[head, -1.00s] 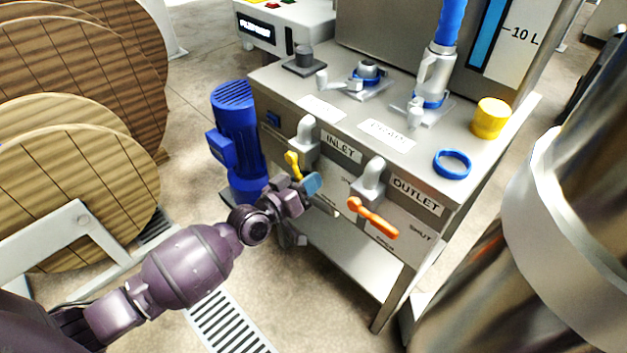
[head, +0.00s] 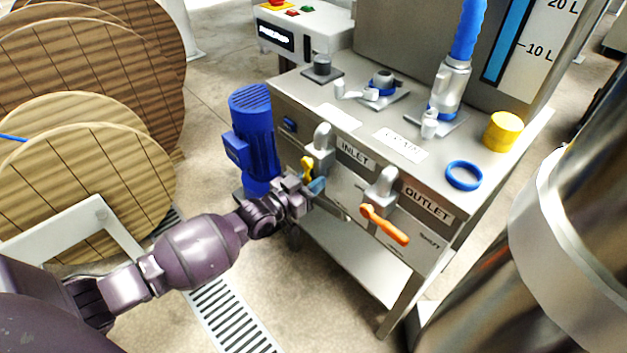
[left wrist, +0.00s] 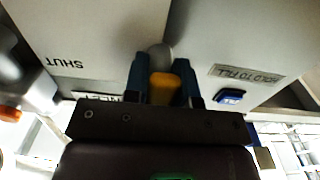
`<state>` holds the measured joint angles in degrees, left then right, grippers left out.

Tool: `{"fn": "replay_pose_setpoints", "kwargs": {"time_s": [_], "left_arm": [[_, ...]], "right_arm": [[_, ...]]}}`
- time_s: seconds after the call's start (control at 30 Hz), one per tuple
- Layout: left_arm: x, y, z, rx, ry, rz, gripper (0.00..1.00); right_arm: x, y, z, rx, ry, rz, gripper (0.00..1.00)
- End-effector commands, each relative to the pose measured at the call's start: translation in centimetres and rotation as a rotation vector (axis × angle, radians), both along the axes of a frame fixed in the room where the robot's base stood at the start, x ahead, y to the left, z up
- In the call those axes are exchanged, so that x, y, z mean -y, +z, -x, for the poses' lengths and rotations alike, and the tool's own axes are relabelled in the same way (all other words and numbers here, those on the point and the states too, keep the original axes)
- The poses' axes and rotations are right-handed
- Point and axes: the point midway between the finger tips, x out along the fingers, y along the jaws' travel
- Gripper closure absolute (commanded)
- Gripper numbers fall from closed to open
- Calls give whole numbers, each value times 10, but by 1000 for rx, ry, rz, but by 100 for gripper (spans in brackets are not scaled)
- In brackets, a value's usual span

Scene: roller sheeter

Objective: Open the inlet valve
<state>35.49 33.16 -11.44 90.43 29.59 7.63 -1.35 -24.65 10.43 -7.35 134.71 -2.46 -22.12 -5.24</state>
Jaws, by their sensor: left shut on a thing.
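The inlet valve is a grey fitting (head: 322,140) with a yellow handle (head: 307,167) on the front panel, beside the INLET label (head: 354,153). The handle hangs roughly downward. My left gripper (head: 311,186) reaches it from the lower left and is shut on the handle's lower part. In the left wrist view the yellow handle (left wrist: 161,90) sits between the two blue fingers. The gripper hides the handle's end in the head view. My right gripper is not in view.
The orange outlet handle (head: 384,225) is close on the right, beside the OUTLET label (head: 426,207). A blue motor (head: 252,135) stands just left of the inlet valve. A yellow cap (head: 503,131) and a blue ring (head: 463,175) lie on the top. A floor grate (head: 230,315) is below.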

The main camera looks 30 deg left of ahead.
Motion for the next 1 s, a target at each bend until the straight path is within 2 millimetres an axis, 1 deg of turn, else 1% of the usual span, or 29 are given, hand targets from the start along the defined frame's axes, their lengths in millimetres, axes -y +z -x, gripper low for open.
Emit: {"fn": "replay_pose_setpoints", "kwargs": {"time_s": [0.27,0.3,0.43,0.47,0.77,0.87,1.0], "left_arm": [[-2,0,0,4,1,-13,100],[-2,0,0,4,1,-14,72],[-2,0,0,4,1,-11,52],[-2,0,0,4,1,-11,50],[-1,0,1,3,1,-8,50],[-4,2,6,4,1,-7,50],[-10,3,22,5,1,-9,50]], "right_arm": [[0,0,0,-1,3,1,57],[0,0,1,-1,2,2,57],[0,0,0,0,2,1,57],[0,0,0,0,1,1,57],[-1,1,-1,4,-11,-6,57],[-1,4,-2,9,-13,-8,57],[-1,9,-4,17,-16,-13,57]]}}
